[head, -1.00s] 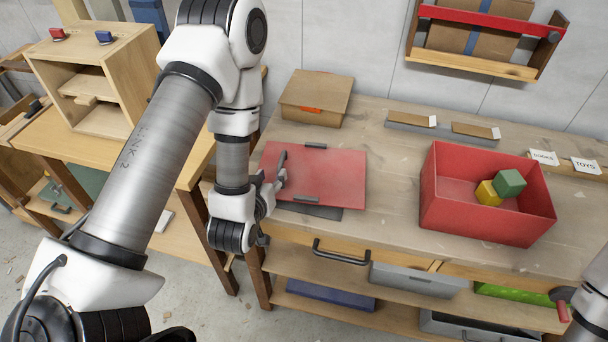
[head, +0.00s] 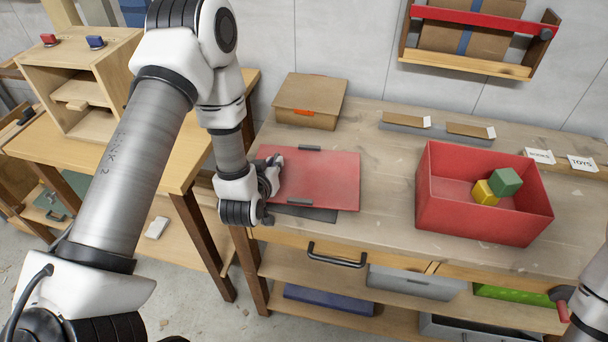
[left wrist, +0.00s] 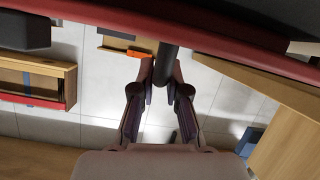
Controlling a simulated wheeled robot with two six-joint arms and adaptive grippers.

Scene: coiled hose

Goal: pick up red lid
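The red lid (head: 330,180) is a flat red panel with a dark bar at its far edge and another at its near edge. It lies on the left part of the workbench. My left gripper (head: 273,170) is at the lid's left side. In the left wrist view, the fingers (left wrist: 163,75) draw in on both sides of a dark round bar at the red edge and appear shut on it. The red edge of the lid (left wrist: 130,16) crosses the top there. The fingertips are partly hidden in the head view.
An open red box (head: 480,215) with a yellow and a green block stands to the right. A cardboard box (head: 310,100) sits behind the lid. A dark flat piece (head: 318,214) shows under the lid's near edge. The bench between lid and red box is clear.

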